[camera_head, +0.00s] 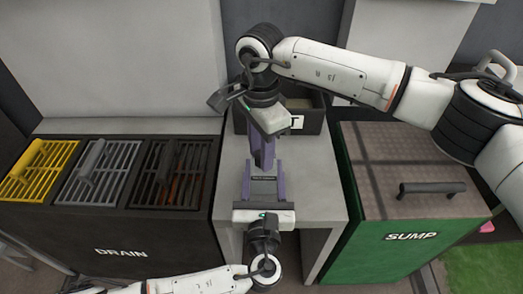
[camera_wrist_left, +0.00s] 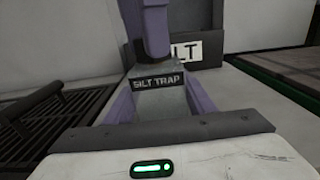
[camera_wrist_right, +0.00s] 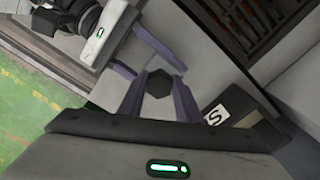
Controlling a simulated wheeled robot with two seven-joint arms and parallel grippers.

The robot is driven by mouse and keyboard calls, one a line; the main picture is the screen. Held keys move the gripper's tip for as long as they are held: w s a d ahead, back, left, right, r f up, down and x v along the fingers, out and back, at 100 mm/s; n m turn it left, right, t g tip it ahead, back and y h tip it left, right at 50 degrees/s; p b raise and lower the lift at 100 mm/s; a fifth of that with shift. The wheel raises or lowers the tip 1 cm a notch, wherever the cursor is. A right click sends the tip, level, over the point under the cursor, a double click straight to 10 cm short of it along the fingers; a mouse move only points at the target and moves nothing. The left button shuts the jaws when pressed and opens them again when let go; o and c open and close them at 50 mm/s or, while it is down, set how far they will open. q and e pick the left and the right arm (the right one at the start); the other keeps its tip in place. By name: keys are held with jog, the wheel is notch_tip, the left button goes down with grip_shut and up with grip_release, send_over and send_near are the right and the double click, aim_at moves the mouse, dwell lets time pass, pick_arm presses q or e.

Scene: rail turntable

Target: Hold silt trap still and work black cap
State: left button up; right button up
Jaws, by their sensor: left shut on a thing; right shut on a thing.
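The silt trap (camera_wrist_left: 172,100) is a grey block with a dark name label, on the grey bench. My left gripper (camera_head: 264,184), coming from the front, is shut on it, with a purple finger along each side. The black cap (camera_wrist_right: 158,83) shows in the right wrist view as a dark hexagon above the trap. My right gripper (camera_head: 262,150) points down from above and is shut on the cap, its purple fingers on either side. In the head view the right gripper hides the cap.
A dark bin (camera_head: 312,116) with a white label stands behind the trap. The drain unit (camera_head: 120,238) with yellow, grey and dark grates is at left. The green sump box (camera_head: 385,255), with a handled lid, is at right. Bare bench (camera_head: 318,190) shows right of the trap.

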jog(key=shift+r, duration=0.1)
jog(key=m, duration=0.6)
jog(key=shift+w+a, duration=0.1)
jog(key=shift+w, duration=0.1)
jog(key=m, duration=0.6)
jog(key=shift+w, duration=0.15)
jog(key=o, duration=1.2)
